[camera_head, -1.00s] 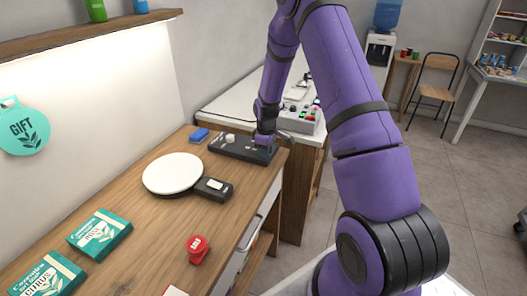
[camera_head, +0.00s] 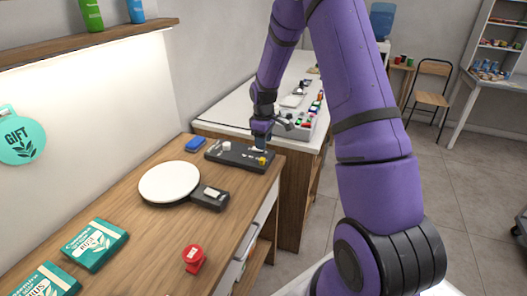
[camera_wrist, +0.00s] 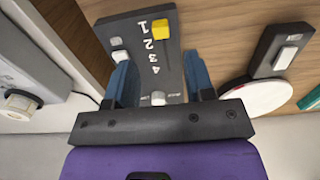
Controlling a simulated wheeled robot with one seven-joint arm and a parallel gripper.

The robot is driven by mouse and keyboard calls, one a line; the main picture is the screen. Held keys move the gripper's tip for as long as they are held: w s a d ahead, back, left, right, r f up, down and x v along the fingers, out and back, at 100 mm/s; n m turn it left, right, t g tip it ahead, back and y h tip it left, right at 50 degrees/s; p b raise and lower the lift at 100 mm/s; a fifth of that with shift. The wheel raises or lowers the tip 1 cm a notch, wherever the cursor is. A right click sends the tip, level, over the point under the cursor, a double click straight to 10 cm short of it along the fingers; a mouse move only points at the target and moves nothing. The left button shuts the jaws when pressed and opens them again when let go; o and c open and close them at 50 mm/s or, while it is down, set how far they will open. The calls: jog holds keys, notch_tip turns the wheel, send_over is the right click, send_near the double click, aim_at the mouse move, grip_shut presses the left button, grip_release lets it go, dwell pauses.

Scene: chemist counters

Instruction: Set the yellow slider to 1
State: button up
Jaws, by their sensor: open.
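The dark slider panel (camera_head: 228,155) lies on the wooden counter. Its yellow slider (camera_head: 262,161) shows at the panel's right end. In the wrist view the yellow slider (camera_wrist: 161,29) stands at the far end of its slot, beside the printed 1; the numbers 2, 3 and 4 run down toward my gripper. My gripper (camera_wrist: 161,80) is open, with its two blue fingers apart and nothing between them but the panel behind. In the head view my gripper (camera_head: 260,142) is over the panel, apart from the yellow slider.
A white knob (camera_wrist: 158,98) and another white piece (camera_wrist: 120,56) sit on the panel. A scale with a white round plate (camera_head: 169,181), a blue block (camera_head: 195,144) and a red item (camera_head: 194,258) are on the counter. A white counter (camera_head: 232,110) stands behind.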

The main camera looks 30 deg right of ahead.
jog(key=shift+r, duration=1.15)
jog(key=s+a+r+m+t, duration=0.1)
jog(key=s+a+r, duration=0.25)
jog(key=r, duration=0.35)
jog(key=s+a+r+m+t, duration=0.1)
jog(key=s+a+r, duration=0.25)
jog(key=r, duration=0.35)
jog(key=s+a+r+m, duration=0.1)
jog(key=s+a+r, duration=0.1)
jog(key=s+r, duration=0.45)
jog(key=s+a+r+m+t, duration=0.1)
jog(key=s+a+r, duration=0.1)
jog(key=s, duration=0.5)
jog(key=s+a+r+m+t, duration=0.1)
jog(key=s+a+r, duration=0.1)
jog(key=s, duration=0.5)
jog(key=s+a+r+m+t, duration=0.1)
jog(key=s+a+r, duration=0.1)
jog(key=s+r, duration=0.2)
jog(key=s, duration=0.3)
jog(key=shift+a+r+m, duration=0.2)
jog(key=shift+a+m, duration=0.1)
jog(key=shift+m, duration=0.1)
